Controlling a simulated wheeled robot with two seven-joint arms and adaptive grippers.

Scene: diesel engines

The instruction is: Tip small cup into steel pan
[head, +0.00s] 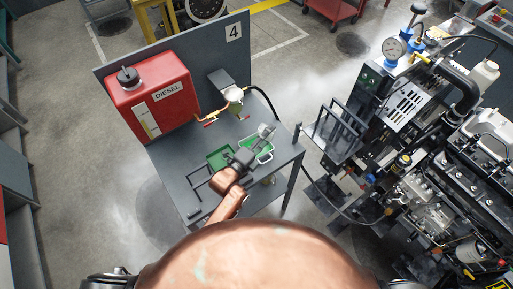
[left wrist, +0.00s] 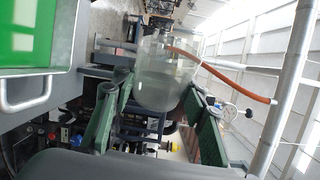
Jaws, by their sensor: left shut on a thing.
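My left gripper (head: 258,140) reaches over the grey workbench in the head view and is shut on the small cup (head: 266,130). In the left wrist view the cup (left wrist: 163,80) is clear and see-through, held between the two green-grey fingers of the left gripper (left wrist: 160,105). I cannot tell whether anything is in it. The steel pan (head: 265,157), with a green inside, is on the bench below and beside the gripper, partly covered by it. Its metal rim and handle (left wrist: 25,95) show at the left of the left wrist view. My right gripper is not in view.
A red diesel tank (head: 155,98) stands at the back left of the workbench (head: 175,160). A filter unit with a tap (head: 233,94) is behind the cup. A green tray (head: 220,157) lies left of the gripper. A large engine (head: 440,190) stands to the right.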

